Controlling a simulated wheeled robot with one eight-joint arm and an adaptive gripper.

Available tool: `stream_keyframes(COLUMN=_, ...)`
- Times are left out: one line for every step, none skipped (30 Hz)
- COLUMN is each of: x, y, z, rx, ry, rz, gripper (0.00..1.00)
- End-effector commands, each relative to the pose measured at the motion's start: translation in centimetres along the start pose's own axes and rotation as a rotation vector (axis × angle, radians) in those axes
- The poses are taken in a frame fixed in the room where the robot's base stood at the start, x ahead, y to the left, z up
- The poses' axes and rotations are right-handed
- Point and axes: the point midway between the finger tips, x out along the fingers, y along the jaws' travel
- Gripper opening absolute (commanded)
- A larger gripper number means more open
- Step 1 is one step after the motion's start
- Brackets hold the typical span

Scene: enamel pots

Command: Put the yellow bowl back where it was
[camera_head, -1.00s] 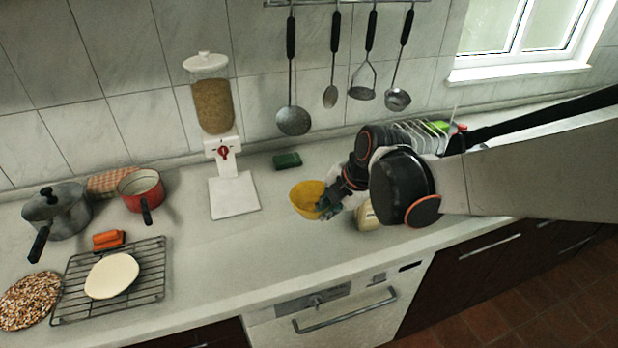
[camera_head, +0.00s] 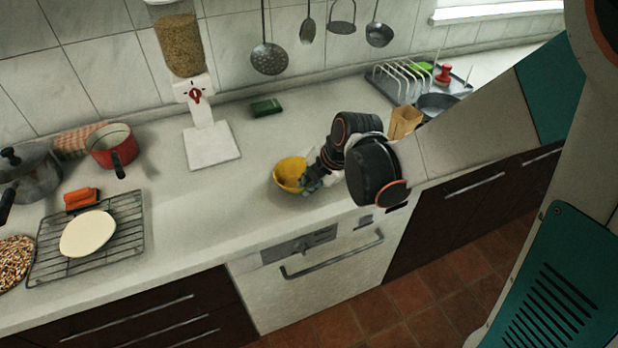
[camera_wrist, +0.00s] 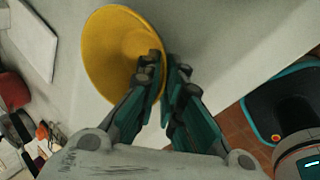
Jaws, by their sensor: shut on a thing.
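The yellow bowl (camera_head: 287,175) is at the middle of the counter in the head view, tilted with its inside partly toward the camera. My gripper (camera_head: 312,180) is at its right side, shut on the bowl's rim. In the wrist view the bowl (camera_wrist: 108,62) fills the upper left, and the teal fingers of my gripper (camera_wrist: 162,85) pinch its right edge, one finger inside and one outside. I cannot tell whether the bowl's underside touches the counter.
A white dispenser (camera_head: 212,147) stands left of the bowl, with a green sponge (camera_head: 266,107) behind. A red pot (camera_head: 112,148) and a wire rack (camera_head: 125,225) are farther left. A dish rack (camera_head: 395,84) and wooden box (camera_head: 404,122) are behind my arm. Counter (camera_head: 190,215) front-left is clear.

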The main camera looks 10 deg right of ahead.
Motion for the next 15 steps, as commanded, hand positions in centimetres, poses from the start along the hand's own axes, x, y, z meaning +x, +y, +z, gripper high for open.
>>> stream_keyframes(x=-0.07, y=0.04, z=0.0, rx=0.0, ry=0.0, rz=0.0, gripper=0.0)
stream_keyframes(x=-0.07, y=0.04, z=0.0, rx=0.0, ry=0.0, rz=0.0, gripper=0.0)
stream_keyframes(x=-0.03, y=0.02, z=0.0, rx=0.0, ry=0.0, rz=0.0, gripper=0.0)
stream_keyframes(x=0.03, y=-0.02, z=0.0, rx=0.0, ry=0.0, rz=0.0, gripper=0.0)
stream_keyframes(x=0.13, y=-0.06, z=0.0, rx=0.0, ry=0.0, rz=0.0, gripper=0.0)
stream_keyframes(x=0.26, y=-0.13, z=0.0, rx=0.0, ry=0.0, rz=0.0, gripper=0.0)
stream_keyframes(x=0.28, y=-0.15, z=0.0, rx=0.0, ry=0.0, rz=0.0, gripper=0.09)
stream_keyframes(x=0.21, y=-0.12, z=0.0, rx=0.0, ry=0.0, rz=0.0, gripper=0.16)
stream_keyframes(x=0.19, y=-0.11, z=0.0, rx=0.0, ry=0.0, rz=0.0, gripper=0.25)
stream_keyframes(x=0.19, y=-0.1, z=0.0, rx=0.0, ry=0.0, rz=0.0, gripper=0.27)
stream_keyframes(x=0.18, y=-0.1, z=0.0, rx=0.0, ry=0.0, rz=0.0, gripper=0.27)
stream_keyframes(x=0.18, y=-0.1, z=0.0, rx=0.0, ry=0.0, rz=0.0, gripper=0.27)
stream_keyframes(x=0.18, y=-0.1, z=0.0, rx=0.0, ry=0.0, rz=0.0, gripper=0.27)
stream_keyframes(x=0.18, y=-0.1, z=0.0, rx=0.0, ry=0.0, rz=0.0, gripper=0.27)
stream_keyframes(x=0.17, y=-0.1, z=0.0, rx=0.0, ry=0.0, rz=0.0, gripper=0.27)
